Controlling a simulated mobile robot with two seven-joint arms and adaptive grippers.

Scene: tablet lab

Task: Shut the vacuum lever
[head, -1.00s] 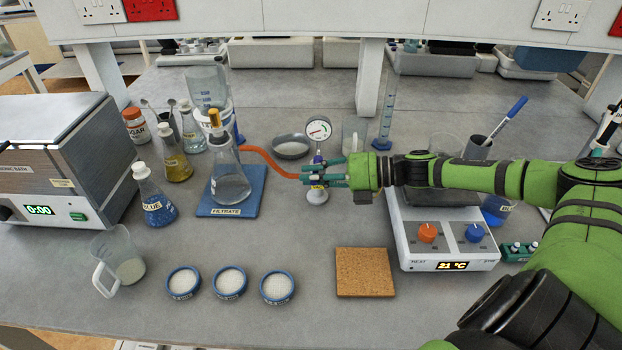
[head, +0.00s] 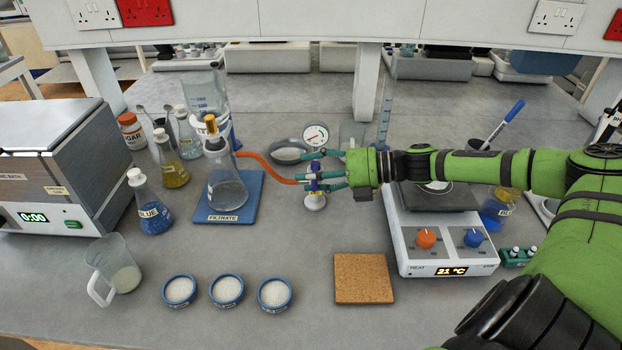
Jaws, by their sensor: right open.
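The vacuum valve (head: 314,199) stands on a white round base near the middle of the bench, with a round dial gauge (head: 316,136) on top. An orange hose (head: 268,167) runs from it to the filter flask (head: 227,188). A small blue part, perhaps the lever (head: 313,183), shows at the valve between my fingers. My right gripper (head: 308,172) is open, with its teal fingers on the far and near sides of the valve. I cannot tell whether they touch it. My left gripper is not in view.
The flask stands on a blue FILTRATE mat (head: 246,213). A hot plate (head: 446,256) stands to the right under my right arm. A cork mat (head: 363,278) and several small dishes (head: 227,290) lie in front. The bench before the valve is clear.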

